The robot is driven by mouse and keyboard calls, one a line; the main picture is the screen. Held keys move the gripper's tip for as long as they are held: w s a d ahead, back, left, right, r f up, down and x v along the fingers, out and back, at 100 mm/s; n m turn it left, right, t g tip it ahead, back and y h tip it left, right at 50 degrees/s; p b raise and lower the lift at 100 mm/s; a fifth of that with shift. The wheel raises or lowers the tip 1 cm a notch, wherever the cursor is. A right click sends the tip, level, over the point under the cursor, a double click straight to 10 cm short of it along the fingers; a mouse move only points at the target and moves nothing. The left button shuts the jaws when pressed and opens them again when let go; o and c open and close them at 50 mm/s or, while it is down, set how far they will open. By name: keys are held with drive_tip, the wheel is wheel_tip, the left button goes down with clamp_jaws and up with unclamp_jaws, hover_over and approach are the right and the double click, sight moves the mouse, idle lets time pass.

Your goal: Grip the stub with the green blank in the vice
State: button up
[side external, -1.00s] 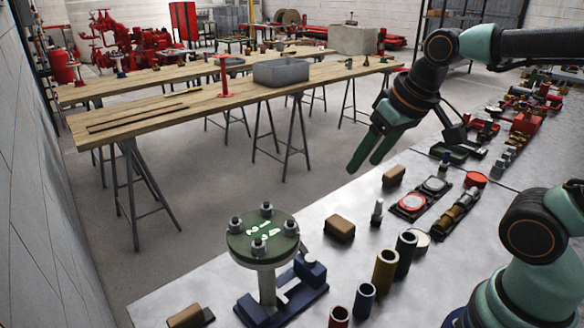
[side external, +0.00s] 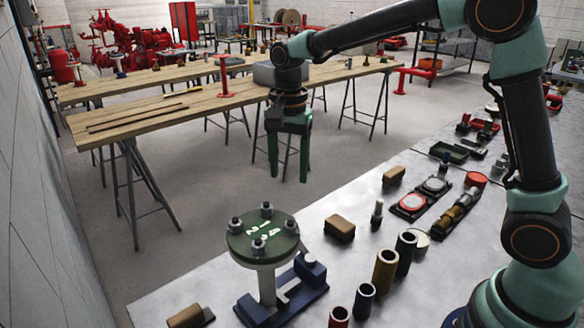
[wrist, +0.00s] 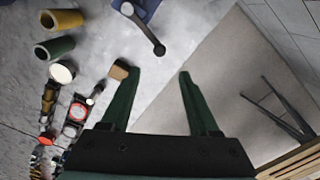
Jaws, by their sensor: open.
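The stub (side external: 267,287) is a grey upright pipe with a round green blank (side external: 262,240) bolted on top. The blank carries white markings and several studs with nuts. The stub stands at the blue vice (side external: 311,271), between its blue parts; whether the jaws touch it I cannot tell. My gripper (side external: 288,178) is open and empty, pointing down, above and beyond the stub in the side view. In the wrist view my open fingers (wrist: 157,75) have nothing between them, and part of the blue vice (wrist: 142,8) shows at the top edge. The green blank is out of that view.
A brown block (side external: 340,228) lies beside the vice, and another (side external: 190,317) lies at the front left. Several upright sleeves, including a yellow one (side external: 385,270), stand to the right. Wooden trestle tables (side external: 150,115) stand behind. The bench's left edge is near the vice.

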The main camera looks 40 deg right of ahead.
wheel_tip(320, 180, down, 12)
drive_tip(key=shift+r, duration=0.15)
idle(0.3)
clamp_jaws()
idle(1.4)
